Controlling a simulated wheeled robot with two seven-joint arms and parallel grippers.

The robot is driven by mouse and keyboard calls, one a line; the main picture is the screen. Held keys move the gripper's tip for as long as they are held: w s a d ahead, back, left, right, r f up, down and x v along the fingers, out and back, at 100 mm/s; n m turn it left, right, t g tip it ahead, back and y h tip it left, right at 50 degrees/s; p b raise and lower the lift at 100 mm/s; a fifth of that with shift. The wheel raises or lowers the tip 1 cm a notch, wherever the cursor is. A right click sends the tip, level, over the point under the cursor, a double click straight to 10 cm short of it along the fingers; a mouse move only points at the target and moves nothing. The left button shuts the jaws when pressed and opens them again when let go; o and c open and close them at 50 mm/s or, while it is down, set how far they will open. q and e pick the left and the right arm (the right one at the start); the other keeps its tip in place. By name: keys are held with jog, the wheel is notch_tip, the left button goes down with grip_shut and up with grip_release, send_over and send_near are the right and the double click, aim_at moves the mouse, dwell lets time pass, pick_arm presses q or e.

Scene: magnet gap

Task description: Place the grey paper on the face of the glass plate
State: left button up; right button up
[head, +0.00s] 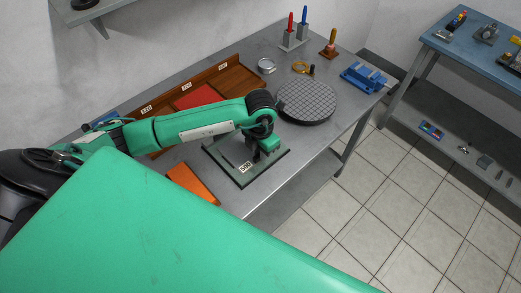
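The glass plate (262,176) lies flat on the grey metal bench, with a dark green rim. A grey area, which seems to be the grey paper (228,150), shows inside that rim; a small white label (245,167) is near its front. My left gripper (262,156) points down over the right part of the plate. Its fingertips are small and dark, so I cannot tell whether they are open or shut, or whether they touch the paper. My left arm hides part of the plate. My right gripper is out of view.
Behind my arm is a wooden rack (232,75) with labelled slots and a red sheet (197,97). An orange block (192,183) lies left of the plate. A round gridded disc (308,100) and blue vise (363,77) stand to the right.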

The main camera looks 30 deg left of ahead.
pick_arm(q)
jog(key=o, duration=0.4)
jog(key=shift+o, duration=0.2)
jog(key=shift+r, duration=0.1)
jog(key=shift+r+p, duration=0.2)
jog(key=shift+p, duration=0.1)
notch_tip(320, 180, up, 12)
jog(key=b, duration=0.3)
jog(key=shift+b, duration=0.4)
jog(key=shift+f, duration=0.15)
